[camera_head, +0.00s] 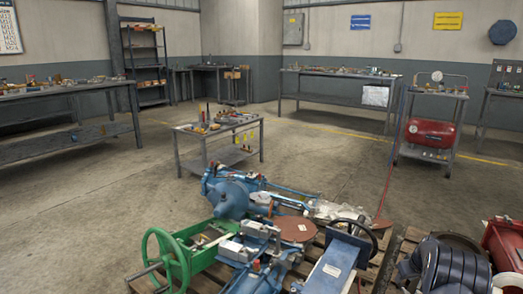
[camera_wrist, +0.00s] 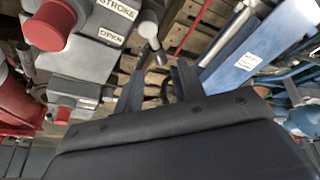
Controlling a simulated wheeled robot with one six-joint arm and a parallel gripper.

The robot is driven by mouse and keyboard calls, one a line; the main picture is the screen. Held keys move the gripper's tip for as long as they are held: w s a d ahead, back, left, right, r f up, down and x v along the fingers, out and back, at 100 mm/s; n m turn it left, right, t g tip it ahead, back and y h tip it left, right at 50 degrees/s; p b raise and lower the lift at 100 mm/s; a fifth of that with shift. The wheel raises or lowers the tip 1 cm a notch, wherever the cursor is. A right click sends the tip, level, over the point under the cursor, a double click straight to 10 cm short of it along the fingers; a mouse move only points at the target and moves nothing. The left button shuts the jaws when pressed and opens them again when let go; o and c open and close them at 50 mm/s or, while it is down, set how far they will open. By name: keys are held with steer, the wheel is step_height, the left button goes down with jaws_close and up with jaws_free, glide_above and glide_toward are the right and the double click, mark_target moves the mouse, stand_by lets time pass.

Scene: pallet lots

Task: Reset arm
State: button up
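My gripper (camera_wrist: 159,82) shows in the wrist view as two dark fingers spread apart, with only wooden pallet slats (camera_wrist: 154,95) seen between and beyond them. It looks open and empty. A grey box-like machine part (camera_wrist: 98,62) with red caps and small label plates is close on the left of the fingers. A blue machine part (camera_wrist: 240,50) with a white label lies to the right. My arm and gripper do not show in the head view.
In the head view, pallets of machinery fill the foreground, with a green handwheel frame (camera_head: 185,262), blue valve parts (camera_head: 230,197) and a dark coil (camera_head: 445,265). A small table (camera_head: 190,140) stands beyond. Benches line the walls. Open concrete floor (camera_head: 90,220) lies left.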

mark_target(401, 284)
steer(key=b+x, duration=0.1)
steer(key=x, duration=0.3)
steer(key=shift+s+f, duration=0.1)
steer(key=shift+a+r+n+y+b, duration=0.1)
steer(key=shift+a+n+y+b, duration=0.15)
steer(key=shift+n, duration=0.35)
steer(key=shift+a+r+n+y+b, duration=0.15)
steer(key=shift+n+y+b, duration=0.1)
steer(key=shift+n, duration=0.35)
